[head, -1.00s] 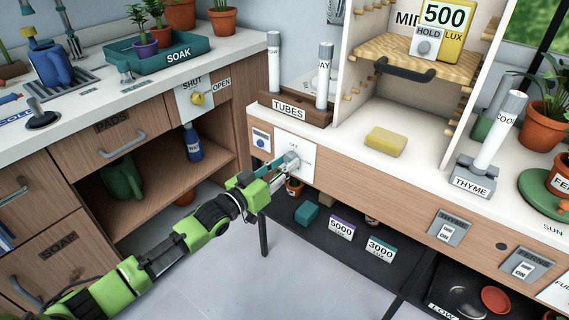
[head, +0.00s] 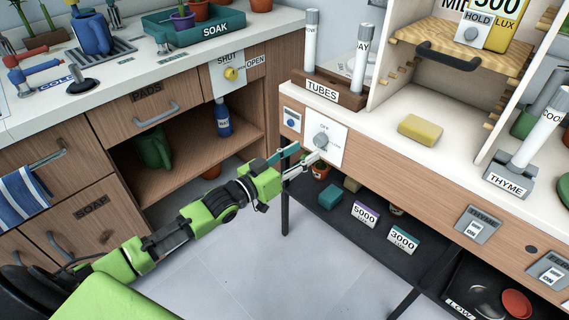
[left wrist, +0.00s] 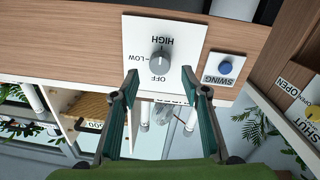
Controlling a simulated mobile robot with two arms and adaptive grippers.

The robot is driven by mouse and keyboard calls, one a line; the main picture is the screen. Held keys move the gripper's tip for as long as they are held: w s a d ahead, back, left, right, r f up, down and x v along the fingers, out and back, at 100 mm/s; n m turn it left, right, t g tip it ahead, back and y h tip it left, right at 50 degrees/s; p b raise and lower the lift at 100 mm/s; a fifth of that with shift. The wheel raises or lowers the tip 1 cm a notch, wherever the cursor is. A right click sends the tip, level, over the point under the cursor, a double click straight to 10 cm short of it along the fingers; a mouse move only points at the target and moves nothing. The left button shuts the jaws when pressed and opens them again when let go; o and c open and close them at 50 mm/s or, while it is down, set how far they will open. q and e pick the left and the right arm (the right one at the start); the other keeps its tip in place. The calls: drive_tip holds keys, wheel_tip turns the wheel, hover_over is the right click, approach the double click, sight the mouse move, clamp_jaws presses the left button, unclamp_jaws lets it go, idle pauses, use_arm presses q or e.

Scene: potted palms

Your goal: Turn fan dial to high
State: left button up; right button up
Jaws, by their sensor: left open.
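The fan dial (head: 320,139) is a grey knob on a white plate on the wooden front panel below the counter. In the left wrist view, upside down, the dial (left wrist: 160,61) sits among the words OFF, LOW and HIGH. I cannot tell which word its pointer marks. My left gripper (head: 301,158) is open with nothing between its fingers, just below and in front of the dial. In the left wrist view its teal fingertips (left wrist: 167,87) are spread apart, and the knob shows beyond the gap, clear of both. My right gripper is not in view.
A SWING plate with a blue button (head: 291,124) is left of the dial. The TUBES rack (head: 336,92) and a yellow sponge (head: 420,130) are on the counter above. A dark lower shelf (head: 340,220) holds small boxes. An open cabinet is at left.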

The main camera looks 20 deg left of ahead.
use_arm(q)
drive_tip(key=v, duration=0.7)
idle(0.4)
